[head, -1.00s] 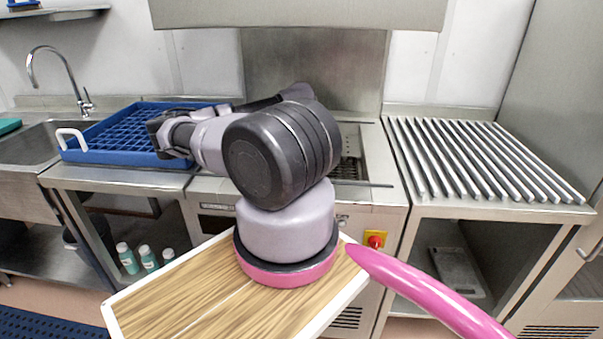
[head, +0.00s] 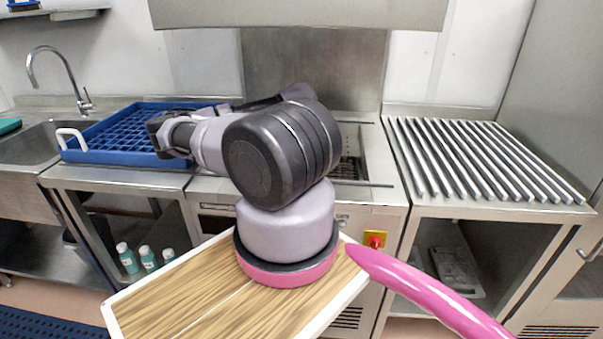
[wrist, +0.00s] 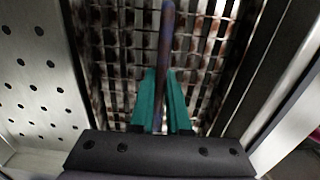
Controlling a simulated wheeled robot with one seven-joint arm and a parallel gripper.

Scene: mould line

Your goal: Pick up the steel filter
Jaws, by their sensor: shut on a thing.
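My gripper (wrist: 162,110) shows in the wrist view, its two teal fingers closed on either side of a thin dark bar, which I take to be the grip of the steel filter (wrist: 167,40). The bar runs away from me to the top of the picture. Below it is a brown-stained metal grid (wrist: 110,50); I cannot tell whether the bar is joined to it or touches it. In the head view my own arm hides the gripper and the filter.
A perforated steel panel (wrist: 35,85) lies left of the fingers and a bright metal edge (wrist: 290,90) right. In the head view, a blue rack (head: 110,150) stands by the sink at left. A roller table (head: 568,207) is at right. A steel hood (head: 300,12) hangs above.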

